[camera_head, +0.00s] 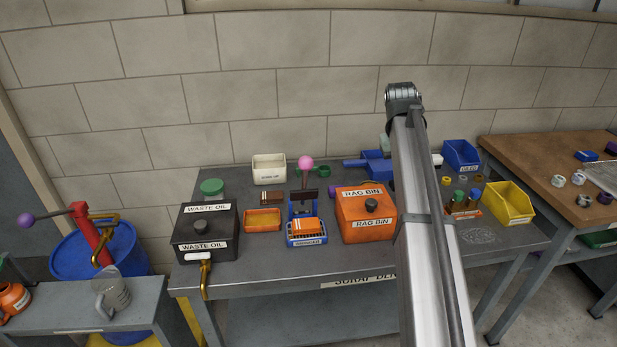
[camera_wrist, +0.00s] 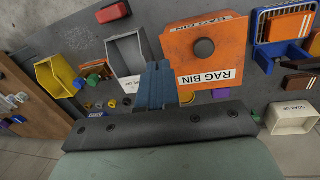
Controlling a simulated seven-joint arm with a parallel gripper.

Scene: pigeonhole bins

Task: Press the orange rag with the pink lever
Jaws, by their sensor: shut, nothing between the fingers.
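The orange rag (camera_head: 303,226) lies in the blue press (camera_head: 307,241) at the middle of the bench. The pink lever knob (camera_head: 305,161) stands upright above and behind the rag, with a dark plate between them. In the wrist view, the orange rag (camera_wrist: 287,27) and the blue press frame (camera_wrist: 259,32) are at the top right. The pink knob is not clear there. My gripper (camera_wrist: 155,66) is shut and empty, with blue fingers beside the rag bin. In the head view, my gripper (camera_head: 377,168) is behind and right of the rag bin, partly hidden by my arm, well apart from the lever.
The orange rag bin (camera_head: 366,215) stands between my gripper and the press. A black waste oil box (camera_head: 205,232) and orange tray (camera_head: 262,220) are left of the press. A white bin (camera_head: 269,169) stands behind; a yellow bin (camera_head: 509,203) is at the right.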

